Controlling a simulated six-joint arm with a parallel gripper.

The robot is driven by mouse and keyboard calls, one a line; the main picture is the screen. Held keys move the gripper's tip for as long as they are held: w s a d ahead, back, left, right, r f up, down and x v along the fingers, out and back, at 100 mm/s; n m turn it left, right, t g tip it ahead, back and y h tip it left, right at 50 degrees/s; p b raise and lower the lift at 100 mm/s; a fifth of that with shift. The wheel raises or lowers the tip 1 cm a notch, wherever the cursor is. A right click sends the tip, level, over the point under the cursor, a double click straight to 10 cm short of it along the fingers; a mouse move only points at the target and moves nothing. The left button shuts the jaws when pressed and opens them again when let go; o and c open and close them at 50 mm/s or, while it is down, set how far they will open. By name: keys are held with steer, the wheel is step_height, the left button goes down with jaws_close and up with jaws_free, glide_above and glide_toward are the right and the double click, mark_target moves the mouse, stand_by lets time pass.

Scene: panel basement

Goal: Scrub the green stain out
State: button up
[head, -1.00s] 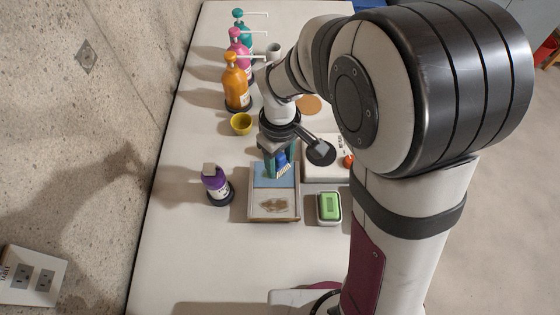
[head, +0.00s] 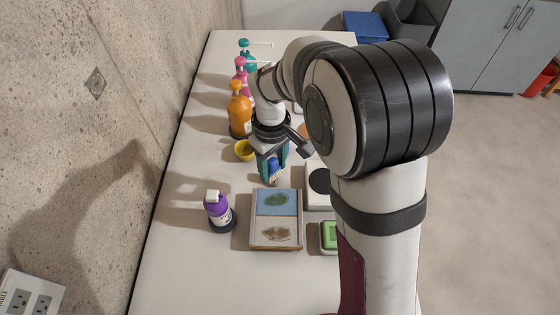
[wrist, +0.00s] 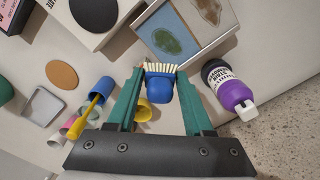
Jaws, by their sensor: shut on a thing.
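My gripper (head: 273,165) is shut on a blue brush (head: 273,168) with pale bristles. The brush also shows between the green fingers in the wrist view (wrist: 160,90), bristles pointing toward the framed board. The framed board (head: 251,235) lies on the table, with a blue panel at the far side and a pale panel at the near side. The green stain (head: 276,199) is a dark patch on the blue panel, visible too in the wrist view (wrist: 172,42). A brown stain (head: 277,234) marks the pale panel. The brush is apart from the board, beyond its far edge.
A purple bottle (head: 217,210) stands left of the board. A green block in a white dish (head: 329,236) and a white box with a black disc (head: 319,181) are at right. A yellow cup (head: 244,150) and pump bottles (head: 240,112) stand farther back. A concrete wall borders the left.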

mark_target(283, 210)
steer(key=shift+w+a+f, duration=0.2)
steer(key=shift+w, duration=0.2)
steer(key=shift+f, duration=3.3)
steer(key=shift+s+f, duration=0.55)
steer(key=shift+f, duration=0.15)
jaws_close()
steer(key=shift+s+d, duration=0.1)
steer(key=shift+s, duration=2.45)
steer(key=shift+d, duration=0.4)
steer(key=shift+w+d, duration=0.2)
steer(key=shift+w, duration=2.75)
steer(key=shift+w+d, duration=0.15)
steer(key=shift+w, duration=0.05)
steer(key=shift+d, duration=0.45)
steer(key=shift+s, duration=3)
step_height(283, 210, up, 8)
steer(key=shift+r, duration=0.2)
steer(key=shift+s, duration=0.1)
